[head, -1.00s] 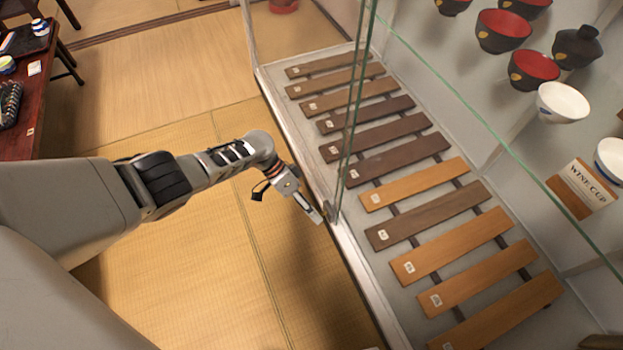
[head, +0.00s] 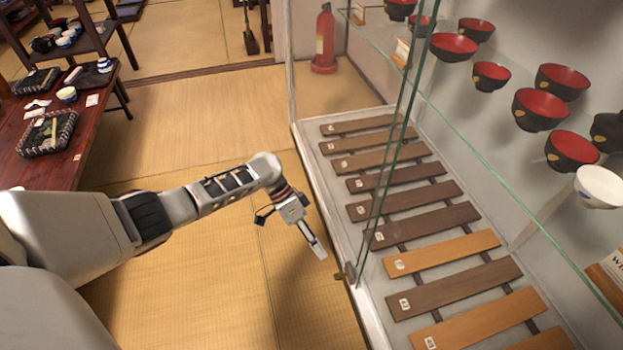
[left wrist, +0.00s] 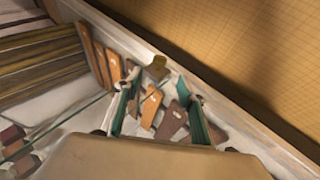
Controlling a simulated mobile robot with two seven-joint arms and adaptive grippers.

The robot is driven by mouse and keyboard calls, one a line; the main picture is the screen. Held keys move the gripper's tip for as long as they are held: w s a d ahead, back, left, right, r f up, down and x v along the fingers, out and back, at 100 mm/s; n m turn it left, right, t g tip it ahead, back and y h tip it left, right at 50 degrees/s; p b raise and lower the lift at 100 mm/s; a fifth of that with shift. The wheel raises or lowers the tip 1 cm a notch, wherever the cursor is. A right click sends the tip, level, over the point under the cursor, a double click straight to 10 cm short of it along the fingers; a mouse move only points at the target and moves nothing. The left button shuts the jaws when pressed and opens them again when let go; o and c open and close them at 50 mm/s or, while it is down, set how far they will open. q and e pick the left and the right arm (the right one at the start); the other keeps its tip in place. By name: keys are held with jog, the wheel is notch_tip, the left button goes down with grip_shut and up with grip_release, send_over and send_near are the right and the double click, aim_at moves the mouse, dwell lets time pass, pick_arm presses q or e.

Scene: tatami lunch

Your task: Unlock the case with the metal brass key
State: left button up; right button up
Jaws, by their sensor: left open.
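The glass display case (head: 366,318) fills the right of the head view, with a pale frame along its lower edge. A small brass-coloured piece (head: 345,272) sits on that edge by the glass joint. A brass piece (left wrist: 157,68) also shows in the left wrist view, on the frame ahead of the fingers. I cannot tell whether it is the key, the lock or both. My left gripper (head: 319,249) is just left of the brass piece, apart from it. In the left wrist view its fingers (left wrist: 158,108) are spread with nothing seen held between them. My right gripper is not in view.
Wooden slats (head: 425,224) lie inside the case, with red-black bowls (head: 541,108) on a glass shelf above. A fire extinguisher (head: 324,45) stands behind the glass. A dark red table (head: 60,160) is at the left. The tatami floor (head: 200,130) between is clear.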

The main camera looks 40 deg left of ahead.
pick_arm(q)
jog(key=shift+v, duration=1.15)
